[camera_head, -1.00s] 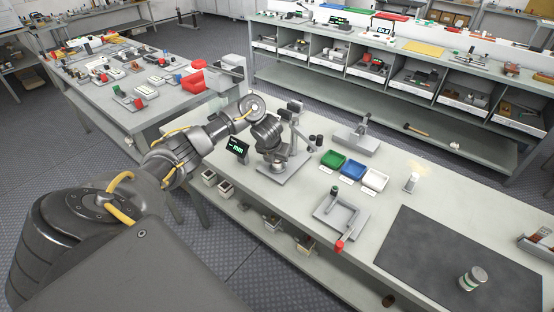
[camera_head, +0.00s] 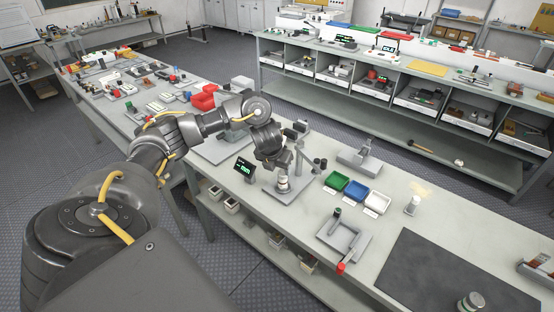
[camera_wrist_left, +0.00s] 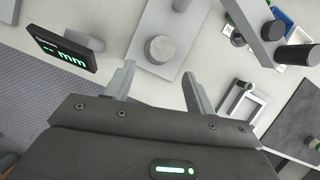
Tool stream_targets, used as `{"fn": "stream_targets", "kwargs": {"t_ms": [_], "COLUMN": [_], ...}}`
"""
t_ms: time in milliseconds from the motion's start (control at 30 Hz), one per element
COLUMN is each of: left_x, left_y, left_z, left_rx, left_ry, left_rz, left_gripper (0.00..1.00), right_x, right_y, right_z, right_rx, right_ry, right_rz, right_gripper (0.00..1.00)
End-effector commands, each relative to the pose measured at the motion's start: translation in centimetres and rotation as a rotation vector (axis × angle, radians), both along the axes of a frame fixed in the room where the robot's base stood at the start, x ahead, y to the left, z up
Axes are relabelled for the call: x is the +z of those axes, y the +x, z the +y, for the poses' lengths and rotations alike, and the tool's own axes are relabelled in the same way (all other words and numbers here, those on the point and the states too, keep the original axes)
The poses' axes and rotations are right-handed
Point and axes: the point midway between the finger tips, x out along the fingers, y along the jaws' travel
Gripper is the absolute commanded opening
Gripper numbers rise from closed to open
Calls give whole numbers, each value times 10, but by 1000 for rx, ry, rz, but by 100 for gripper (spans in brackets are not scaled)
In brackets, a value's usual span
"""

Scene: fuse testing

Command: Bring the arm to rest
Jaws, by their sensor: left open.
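My left arm reaches in from the left of the head view. Its gripper (camera_head: 278,168) points down over the workbench, at the gauge stand (camera_head: 291,192) beside the small display. In the left wrist view the two fingers of my left gripper (camera_wrist_left: 156,82) are spread apart with nothing between them. A round grey post (camera_wrist_left: 160,49) on the stand's plate shows beyond the fingertips, apart from them. The display (camera_wrist_left: 63,48) reads dashes and "mm". My right gripper is in neither view.
Green, blue and white bins (camera_head: 356,190) stand right of the gauge stand. A grey fixture with a red-ended handle (camera_head: 343,240) is nearer. A dark mat (camera_head: 440,268) holds a green-banded cylinder (camera_head: 471,302). Another bench with red bins (camera_head: 205,98) stands behind my arm.

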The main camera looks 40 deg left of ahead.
Motion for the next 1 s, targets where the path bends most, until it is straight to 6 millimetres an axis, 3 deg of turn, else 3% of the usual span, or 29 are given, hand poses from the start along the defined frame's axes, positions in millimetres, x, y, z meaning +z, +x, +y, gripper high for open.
{"fn": "stream_targets", "kwargs": {"t_ms": [33,200,800,900,967,1000], "left_x": [9,17,15,6,-5,-15], "left_y": [-1,-6,-6,-5,-4,-4], "left_z": [0,-2,-4,-21,-43,-64], "left_rx": [-2,0,-1,-1,5,14], "left_ry": [2,0,-4,-30,-69,-108], "left_rz": [-3,-1,-2,-18,-43,-66], "left_gripper": [55,55,55,55,55,55], "right_x": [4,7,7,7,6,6], "right_y": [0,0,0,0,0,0], "right_z": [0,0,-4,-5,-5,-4], "right_rx": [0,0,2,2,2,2], "right_ry": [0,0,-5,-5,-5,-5], "right_rz": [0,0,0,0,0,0], "right_gripper": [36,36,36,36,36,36]}}
